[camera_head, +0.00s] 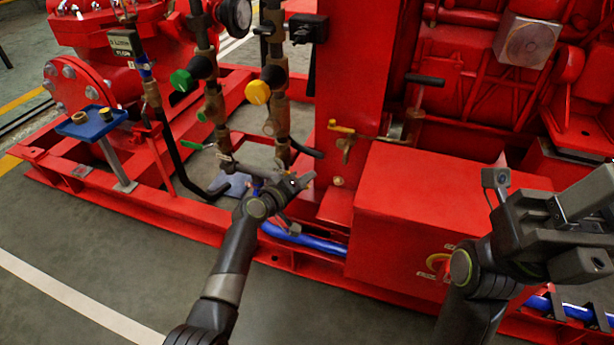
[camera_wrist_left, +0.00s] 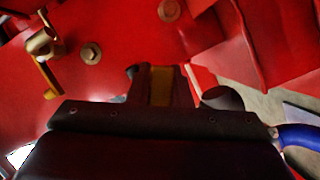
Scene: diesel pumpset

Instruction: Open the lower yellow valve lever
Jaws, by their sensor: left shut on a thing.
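My left gripper (camera_head: 296,186) is low in front of the red frame in the head view, its fingers shut on a yellow lever. In the left wrist view the yellow lever (camera_wrist_left: 160,87) shows as a narrow strip between the dark fingers. The rest of this lever is hidden by the gripper in both views. Another yellow valve lever (camera_head: 341,128) sits higher on the red panel, apart from the gripper; it also shows at the upper left of the left wrist view (camera_wrist_left: 48,76). My right gripper (camera_head: 582,230) is open and empty at the right edge.
A red box (camera_head: 425,205) stands right of my left gripper. Blue hose (camera_head: 305,239) runs along the base below it. Vertical pipes with a green knob (camera_head: 181,80) and a yellow knob (camera_head: 257,92) stand behind. A small blue tray (camera_head: 84,128) is at left. The front floor is clear.

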